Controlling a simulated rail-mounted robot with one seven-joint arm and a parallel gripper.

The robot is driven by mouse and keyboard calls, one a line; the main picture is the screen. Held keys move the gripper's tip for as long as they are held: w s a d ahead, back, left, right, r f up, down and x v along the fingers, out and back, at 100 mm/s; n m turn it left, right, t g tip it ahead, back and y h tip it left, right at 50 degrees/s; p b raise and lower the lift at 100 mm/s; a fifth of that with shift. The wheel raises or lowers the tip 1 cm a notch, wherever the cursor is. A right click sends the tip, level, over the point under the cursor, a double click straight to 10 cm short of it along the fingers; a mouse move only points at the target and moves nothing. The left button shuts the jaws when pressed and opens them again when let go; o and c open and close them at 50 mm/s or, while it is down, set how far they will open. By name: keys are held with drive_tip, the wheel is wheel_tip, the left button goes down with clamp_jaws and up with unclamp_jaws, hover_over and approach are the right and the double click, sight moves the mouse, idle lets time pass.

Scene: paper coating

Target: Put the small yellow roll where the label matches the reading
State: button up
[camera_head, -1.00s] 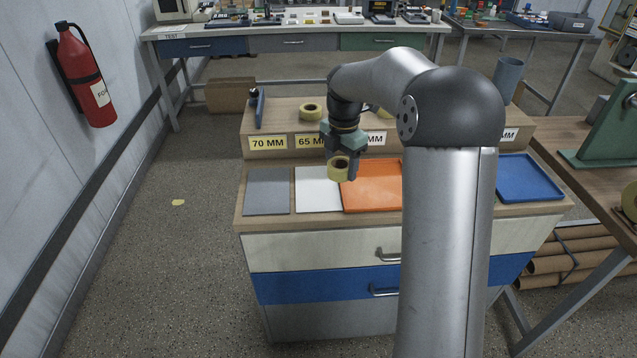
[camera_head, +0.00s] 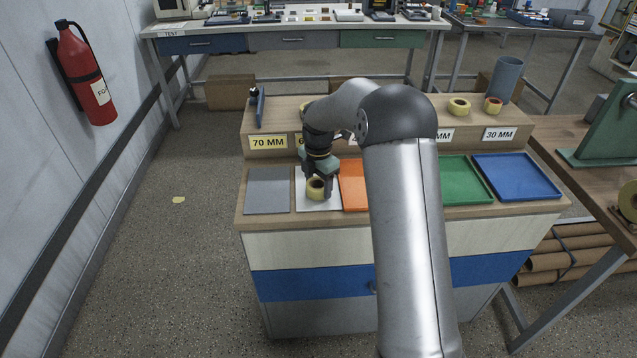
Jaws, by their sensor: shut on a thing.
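My gripper (camera_head: 318,189) is shut on the small yellow roll (camera_head: 315,190), which has a dark hollow core. The roll is low over the white tile (camera_head: 304,203); I cannot tell whether it touches it. On the shelf's front edge a yellow label reads 70 MM (camera_head: 268,142) and a white label reads 30 MM (camera_head: 499,134). A label just right of the 70 MM one is mostly hidden by my arm. Another white label (camera_head: 440,136) shows only MM. No reading is legible.
A grey tile (camera_head: 268,207) lies left of the white one. An orange tray (camera_head: 353,205), partly hidden, a green tray (camera_head: 462,197) and a blue tray (camera_head: 548,196) lie to the right. Rolls (camera_head: 458,107) (camera_head: 492,105) and a grey cup (camera_head: 508,78) stand on the shelf.

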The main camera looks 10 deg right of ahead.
drive_tip(key=shift+f, duration=0.2)
drive_tip(key=o, duration=1.1)
drive_tip(key=shift+c, duration=0.2)
wheel_tip(320, 180, up, 12)
drive_tip(key=s+a+r+m, duration=0.1)
drive_tip(key=s+r+m, duration=0.2)
drive_tip(key=s+m, duration=0.45)
drive_tip(key=s+f+m, duration=0.2)
drive_tip(key=s+m, duration=0.6)
drive_tip(key=s, duration=0.7)
drive_tip(key=s+f+m, duration=0.3)
drive_tip(key=s+m, duration=0.5)
drive_tip(key=s, duration=0.7)
drive_tip(key=shift+f+b, duration=0.3)
